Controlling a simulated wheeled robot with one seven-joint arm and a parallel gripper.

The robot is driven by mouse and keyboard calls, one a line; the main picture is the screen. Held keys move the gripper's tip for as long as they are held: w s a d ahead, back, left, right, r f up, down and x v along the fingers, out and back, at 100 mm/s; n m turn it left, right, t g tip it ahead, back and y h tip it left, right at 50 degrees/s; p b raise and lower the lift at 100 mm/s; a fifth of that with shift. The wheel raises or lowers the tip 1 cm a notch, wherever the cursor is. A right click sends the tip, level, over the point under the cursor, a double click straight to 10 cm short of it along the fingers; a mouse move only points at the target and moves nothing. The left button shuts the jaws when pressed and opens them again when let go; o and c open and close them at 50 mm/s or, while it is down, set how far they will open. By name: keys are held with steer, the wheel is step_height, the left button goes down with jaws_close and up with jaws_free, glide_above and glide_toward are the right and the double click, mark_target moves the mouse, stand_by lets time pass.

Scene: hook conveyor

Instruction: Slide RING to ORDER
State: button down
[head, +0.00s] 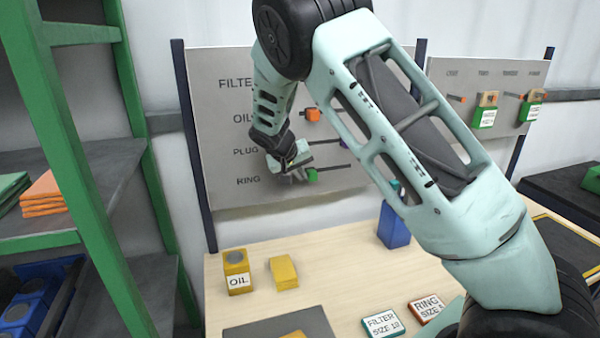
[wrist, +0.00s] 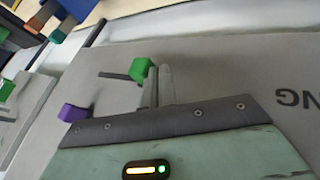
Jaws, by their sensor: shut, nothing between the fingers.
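A green knob (head: 312,175) sits on the RING slot (head: 338,167) of the grey board, with bare slot to its right. My gripper (head: 297,176) is shut and empty at the board, just left of the knob, on the side of the word RING (head: 248,181). In the wrist view, the closed fingers (wrist: 158,86) stand right beside the green knob (wrist: 139,69); I cannot tell whether they touch it. The word ORDER is not readable anywhere; my arm hides the upper right of this board.
An orange knob (head: 312,114) is on the OIL row and a purple knob (wrist: 72,112) on the PLUG row. A second board (head: 480,82) with hanging tags is at right. Below, the table holds an OIL box (head: 237,272), a yellow block (head: 284,272) and a blue box (head: 394,226).

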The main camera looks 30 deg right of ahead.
steer(key=s+d+b, duration=0.3)
steer(key=d+b, duration=0.1)
steer(key=d, duration=0.7)
steer(key=shift+s+d, duration=0.1)
